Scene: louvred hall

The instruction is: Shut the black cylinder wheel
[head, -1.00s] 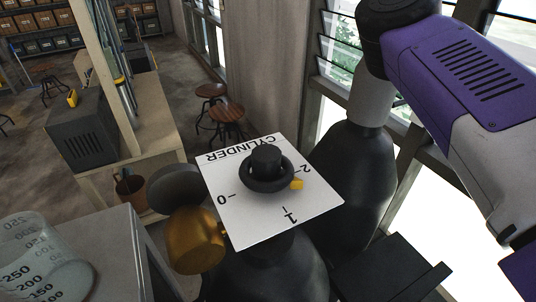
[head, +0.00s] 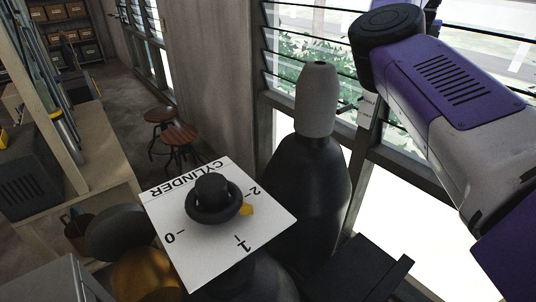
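The black cylinder wheel (head: 213,197) sits on a white plate (head: 184,260) lettered CYLINDER, with marks 0, 1 and 2. Its yellow pointer (head: 247,210) points between 1 and 2, nearer the 2. The plate is over a dark rounded body that is partly hidden. My purple and grey arm shows at the right, well apart from the wheel. My gripper is not in view.
A tall dark cylinder with a grey cap (head: 316,100) stands right behind the plate. A brass-coloured round part (head: 148,276) and a grey cabinet (head: 45,284) are at lower left. Stools (head: 178,136) stand on open floor behind.

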